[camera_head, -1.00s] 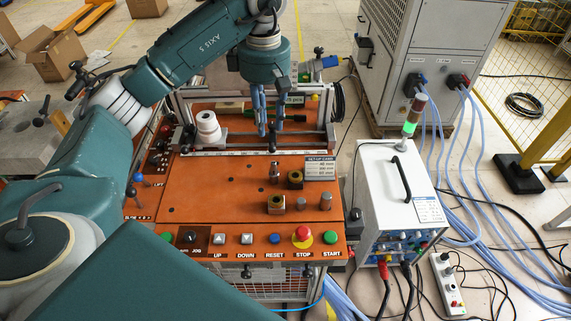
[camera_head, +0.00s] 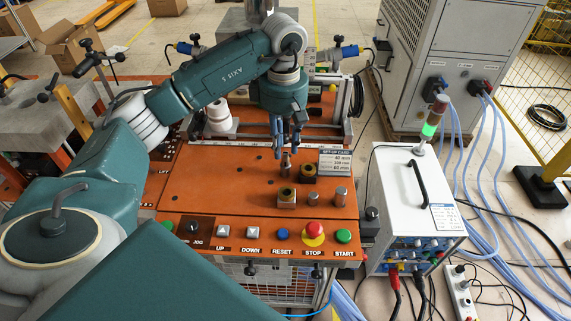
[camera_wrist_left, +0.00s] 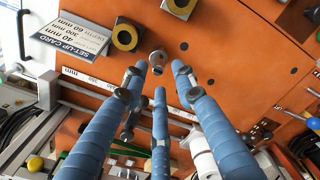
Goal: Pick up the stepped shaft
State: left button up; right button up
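The stepped shaft (camera_head: 286,166) is a small grey metal piece standing upright on the orange bench top (camera_head: 225,185). In the left wrist view the shaft (camera_wrist_left: 158,60) shows just beyond the fingertips, near the middle. My left gripper (camera_head: 287,151) comes down from above, just over and behind the shaft in the head view. Its blue fingers are spread apart and empty; in the wrist view the gripper (camera_wrist_left: 156,78) shows its tips around a gap. I cannot tell the exact height of the tips over the shaft. My right gripper is not in view.
Two square blocks with brass-coloured rings (camera_head: 308,171) (camera_head: 287,198) and small metal cylinders (camera_head: 341,196) stand near the shaft. A set-up card (camera_head: 335,162) stands on the right. White stacked rollers (camera_head: 218,118) stand behind left. Buttons (camera_head: 313,232) line the front edge.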

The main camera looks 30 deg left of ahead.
aim_at(286, 153)
pick_arm(q)
jog(key=shift+f+p, duration=0.3)
jog(key=shift+f, duration=0.35)
jog(key=f, duration=0.1)
jog(key=f+p, duration=0.1)
jog(key=f, duration=0.1)
jog(key=shift+d+f+p, duration=0.25)
jog(key=shift+p, duration=0.1)
jog(key=shift+f, duration=0.55)
grip_shut()
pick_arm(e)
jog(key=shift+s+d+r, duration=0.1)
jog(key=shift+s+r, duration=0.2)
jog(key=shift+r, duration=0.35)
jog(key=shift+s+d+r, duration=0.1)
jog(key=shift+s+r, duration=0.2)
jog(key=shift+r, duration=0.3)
